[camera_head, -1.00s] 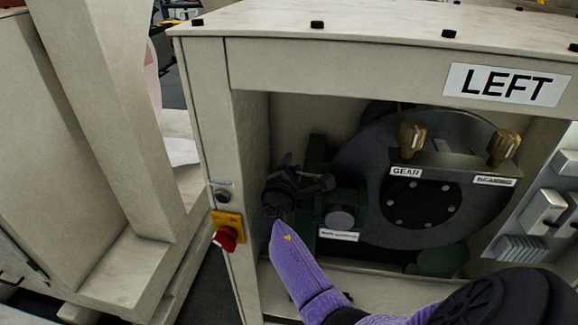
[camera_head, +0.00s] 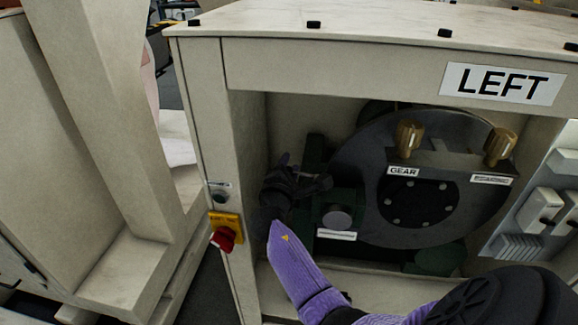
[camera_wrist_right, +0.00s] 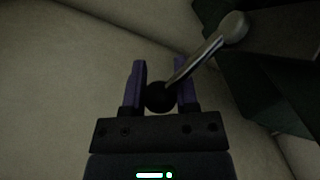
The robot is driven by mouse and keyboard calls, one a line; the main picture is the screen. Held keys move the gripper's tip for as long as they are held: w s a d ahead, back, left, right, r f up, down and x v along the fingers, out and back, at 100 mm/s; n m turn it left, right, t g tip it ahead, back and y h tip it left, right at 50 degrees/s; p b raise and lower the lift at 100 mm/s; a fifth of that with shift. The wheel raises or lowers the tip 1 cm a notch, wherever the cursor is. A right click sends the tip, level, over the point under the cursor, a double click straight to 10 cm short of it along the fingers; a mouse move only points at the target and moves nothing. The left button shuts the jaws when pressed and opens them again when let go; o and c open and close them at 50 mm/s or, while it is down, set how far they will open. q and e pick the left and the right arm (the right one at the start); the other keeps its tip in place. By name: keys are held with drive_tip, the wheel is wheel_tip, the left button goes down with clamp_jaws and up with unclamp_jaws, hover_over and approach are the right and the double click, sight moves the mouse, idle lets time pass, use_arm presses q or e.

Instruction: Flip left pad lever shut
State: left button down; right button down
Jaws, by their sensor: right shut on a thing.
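The pad lever (camera_wrist_right: 204,58) is a metal rod with a round end at upper right and a black ball knob (camera_wrist_right: 160,97) at its lower end in the right wrist view. My right gripper (camera_wrist_right: 161,85) has its two purple fingers on either side of the knob and is shut on it. In the head view, my right gripper (camera_head: 296,183) is a dark shape inside the left part of the cabinet opening, beside the green machine block. It hides the lever there. My left gripper is not in view.
The cabinet (camera_head: 330,62) carries a LEFT sign (camera_head: 502,83). Inside are a dark disc (camera_head: 360,165) and two brass knobs (camera_head: 408,138). A red switch (camera_head: 223,238) on a yellow plate is on the left post. Light-coloured boxes (camera_head: 548,208) stand at right.

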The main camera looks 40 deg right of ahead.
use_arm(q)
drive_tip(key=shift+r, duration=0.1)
